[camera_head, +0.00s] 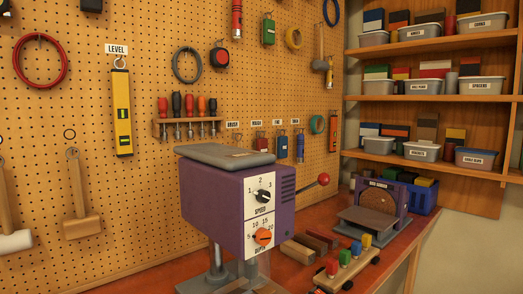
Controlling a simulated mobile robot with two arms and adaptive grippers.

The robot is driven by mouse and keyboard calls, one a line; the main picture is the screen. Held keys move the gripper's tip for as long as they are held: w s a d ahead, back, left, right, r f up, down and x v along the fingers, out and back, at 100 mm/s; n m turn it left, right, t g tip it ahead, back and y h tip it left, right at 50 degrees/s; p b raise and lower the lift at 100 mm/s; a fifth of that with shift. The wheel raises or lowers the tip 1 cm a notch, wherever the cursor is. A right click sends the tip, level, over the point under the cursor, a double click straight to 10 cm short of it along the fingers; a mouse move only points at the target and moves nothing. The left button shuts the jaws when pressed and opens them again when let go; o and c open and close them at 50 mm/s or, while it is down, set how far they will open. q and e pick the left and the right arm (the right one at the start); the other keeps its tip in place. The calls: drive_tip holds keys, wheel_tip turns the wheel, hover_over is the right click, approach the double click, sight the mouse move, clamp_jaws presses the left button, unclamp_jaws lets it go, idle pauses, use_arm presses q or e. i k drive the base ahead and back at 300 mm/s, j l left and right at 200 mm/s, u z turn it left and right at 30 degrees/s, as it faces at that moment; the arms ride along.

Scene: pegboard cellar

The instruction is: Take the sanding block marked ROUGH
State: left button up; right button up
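A row of small hanging items with paper labels is on the pegboard, right of the screwdriver rack and partly behind the purple machine. The second label (256,122) may read ROUGH, but the print is too small to be sure. Under it hangs a small red block (261,143), its lower part close to the machine's top edge. A blue block (282,147) hangs to its right, and another bluish item (300,148) hangs farther right. Under the leftmost label (233,124) only a hook and a little of an item show. Neither of my grippers is in view.
The purple machine (223,205) with SPEED and DEPTH dials stands in front of the labelled row. Its red-knobbed lever (323,179) sticks out right. A disc sander (380,205), wooden strips (310,244) and a coloured peg toy (347,262) crowd the bench. Shelves (430,97) hold bins.

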sight(260, 143)
drive_tip(key=i+l+u, duration=0.1)
drive_tip(key=i+l, duration=0.65)
drive_tip(key=l, duration=0.15)
drive_tip(key=i+l+u, duration=0.15)
drive_tip(key=i+l, duration=0.6)
drive_tip(key=l, duration=0.25)
drive_tip(key=j+u, duration=0.05)
